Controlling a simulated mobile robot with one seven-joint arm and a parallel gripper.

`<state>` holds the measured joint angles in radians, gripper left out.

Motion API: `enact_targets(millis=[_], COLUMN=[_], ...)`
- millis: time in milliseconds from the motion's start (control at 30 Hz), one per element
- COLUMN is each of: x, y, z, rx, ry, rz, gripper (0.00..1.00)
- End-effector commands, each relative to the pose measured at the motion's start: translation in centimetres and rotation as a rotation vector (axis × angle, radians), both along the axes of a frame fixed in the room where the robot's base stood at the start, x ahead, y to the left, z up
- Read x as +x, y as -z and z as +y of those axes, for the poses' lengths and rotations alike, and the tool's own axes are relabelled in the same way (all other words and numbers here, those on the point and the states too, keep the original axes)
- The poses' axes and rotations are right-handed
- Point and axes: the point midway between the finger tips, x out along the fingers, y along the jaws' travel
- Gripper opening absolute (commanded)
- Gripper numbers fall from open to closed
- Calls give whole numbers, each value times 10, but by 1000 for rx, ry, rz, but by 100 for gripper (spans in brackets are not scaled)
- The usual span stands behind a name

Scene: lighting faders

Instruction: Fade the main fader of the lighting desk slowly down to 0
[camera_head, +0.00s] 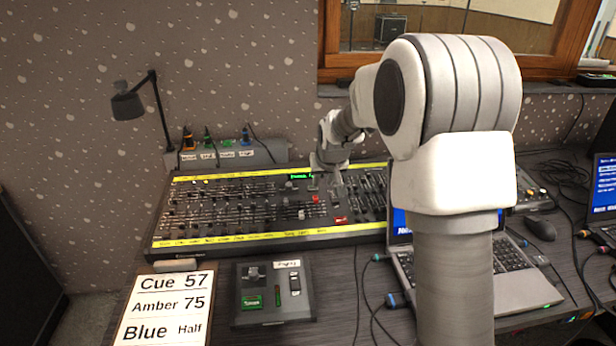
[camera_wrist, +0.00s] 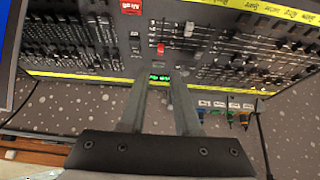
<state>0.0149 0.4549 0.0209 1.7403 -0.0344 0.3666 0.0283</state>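The lighting desk (camera_head: 238,236) is a long dark console with yellow label strips and many faders. It shows upside down in the wrist view. A red cap (camera_head: 315,198) stands in its middle part and also shows in the wrist view (camera_wrist: 160,48), just beyond my fingertips. A pale grey cap (camera_wrist: 188,28) is near it. No readable label tells me which is the main fader. My gripper (camera_wrist: 166,76) is over the desk, fingers apart, with nothing seen between them but the green display (camera_wrist: 160,78) behind. In the head view my gripper (camera_head: 336,182) is small and partly unclear.
A small box (camera_head: 275,311) with sliders and a card (camera_head: 165,309) reading Cue 57, Amber 75, Blue Half lie in front. A laptop (camera_head: 520,285) is at right, partly behind my arm. A lamp (camera_head: 132,105) and a labelled strip (camera_head: 265,152) with plugs stand behind.

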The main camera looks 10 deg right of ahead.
Motion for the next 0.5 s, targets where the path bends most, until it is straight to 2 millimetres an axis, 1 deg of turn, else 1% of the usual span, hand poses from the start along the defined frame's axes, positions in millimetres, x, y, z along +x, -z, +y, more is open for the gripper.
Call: enact_targets(millis=[33, 133, 200, 367, 500], x=[10, 22, 27, 33, 39], y=[19, 37, 44, 51, 61], z=[0, 0, 0, 0, 0], rx=[1, 3, 3, 4, 4], ry=[0, 1, 1, 0, 0], rz=[2, -4, -7, -9, -9], gripper=[31, 31, 31, 31, 31])
